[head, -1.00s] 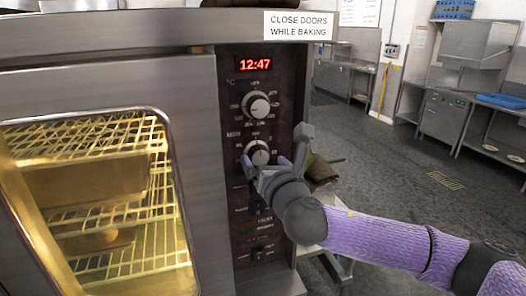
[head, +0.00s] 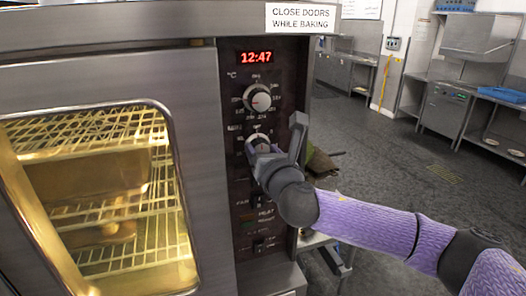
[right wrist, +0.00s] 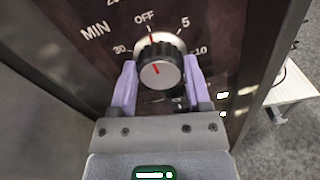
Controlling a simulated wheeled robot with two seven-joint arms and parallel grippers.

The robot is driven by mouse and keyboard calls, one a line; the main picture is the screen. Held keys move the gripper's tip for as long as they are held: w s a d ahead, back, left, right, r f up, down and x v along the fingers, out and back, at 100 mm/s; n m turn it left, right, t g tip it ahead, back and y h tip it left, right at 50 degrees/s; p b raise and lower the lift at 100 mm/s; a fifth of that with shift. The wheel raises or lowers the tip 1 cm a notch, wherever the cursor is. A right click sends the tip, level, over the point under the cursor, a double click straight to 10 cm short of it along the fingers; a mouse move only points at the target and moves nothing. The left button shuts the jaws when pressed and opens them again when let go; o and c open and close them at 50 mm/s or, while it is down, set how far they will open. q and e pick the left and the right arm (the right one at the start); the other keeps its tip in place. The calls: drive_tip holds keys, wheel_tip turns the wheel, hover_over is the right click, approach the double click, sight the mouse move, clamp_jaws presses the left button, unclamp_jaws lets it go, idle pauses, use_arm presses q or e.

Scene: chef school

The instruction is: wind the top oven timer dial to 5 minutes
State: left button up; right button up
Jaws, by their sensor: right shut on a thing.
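The oven's control panel holds two round knobs in the head view. The lower one is the timer dial (head: 259,138), partly hidden by my right gripper (head: 262,149). In the right wrist view the timer dial (right wrist: 160,68) has a silver face, a dark ribbed edge and a red line. The line points up and slightly left, close to OFF on a MIN scale, with 5 to its right. My right gripper (right wrist: 160,88) has one lilac finger on each side of the dial and is shut on it. My left gripper is out of view.
Above the timer dial is a temperature knob (head: 257,98), under a red 12:47 display (head: 256,57). Switches (head: 258,203) sit below. The oven door (head: 190,82) with its lit window is to the left. Open floor (head: 385,180) lies to the right.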

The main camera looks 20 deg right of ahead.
drive_tip(key=m, duration=0.4)
drive_tip(key=shift+m+p, duration=0.35)
drive_tip(key=shift+m, duration=0.05)
drive_tip(key=shift+d+f+m+p, duration=0.1)
drive_tip(key=shift+m+p, duration=0.2)
drive_tip(key=shift+m, duration=2.2)
drive_tip(key=o, duration=1.3)
drive_tip(key=s+b, duration=0.1)
drive_tip(key=s, duration=0.9)
drive_tip(key=shift+d+b, duration=0.2)
drive_tip(key=shift+b, duration=0.2)
